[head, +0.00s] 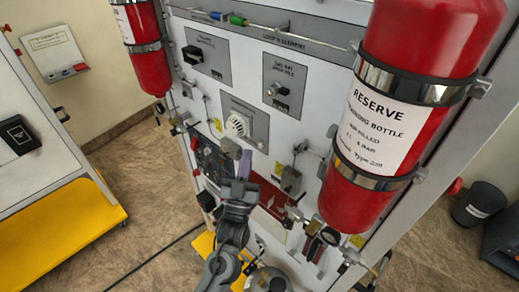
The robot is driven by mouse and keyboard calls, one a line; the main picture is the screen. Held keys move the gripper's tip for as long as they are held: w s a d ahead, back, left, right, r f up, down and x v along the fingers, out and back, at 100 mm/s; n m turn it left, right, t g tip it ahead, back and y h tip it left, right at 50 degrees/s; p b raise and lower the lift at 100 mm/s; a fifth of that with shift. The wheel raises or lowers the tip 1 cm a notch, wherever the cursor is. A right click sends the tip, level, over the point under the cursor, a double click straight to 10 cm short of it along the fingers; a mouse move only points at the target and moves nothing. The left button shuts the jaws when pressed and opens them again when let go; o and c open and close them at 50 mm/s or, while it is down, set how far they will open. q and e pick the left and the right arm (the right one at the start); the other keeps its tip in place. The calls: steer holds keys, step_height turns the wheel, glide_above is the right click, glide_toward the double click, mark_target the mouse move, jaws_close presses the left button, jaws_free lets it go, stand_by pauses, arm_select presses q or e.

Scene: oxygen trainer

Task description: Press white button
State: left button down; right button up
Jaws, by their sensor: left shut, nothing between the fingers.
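The white upright panel of the trainer (310,75) fills the middle of the head view. A round white knob-like part (237,124) sits on a grey plate at its centre; I cannot tell whether this is the white button. My left gripper (238,163) is shut and empty. It is in front of the lower middle of the panel, just below the round white part, with its fingers pointing up the picture. It hides part of the dark instrument plate (208,158) behind it. Contact with the panel cannot be told. My right gripper is not in view.
A large red reserve bottle (425,40) juts out at the right of the panel, and another red bottle (151,72) hangs at the left. Valves and fittings (291,181) stick out beside my gripper. A yellow-based cabinet (65,235) stands at the left. A dark bin (478,203) stands at the right.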

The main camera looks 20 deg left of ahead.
mark_target(260, 146)
arm_select(q)
steer(key=shift+w+d, duration=0.35)
steer(key=shift+w, duration=0.25)
stand_by(1.0)
stand_by(0.7)
steer(key=shift+w, duration=0.1)
steer(key=shift+w+d+b, duration=0.2)
steer(key=shift+w+b, duration=0.05)
steer(key=shift+b, duration=0.1)
stand_by(0.3)
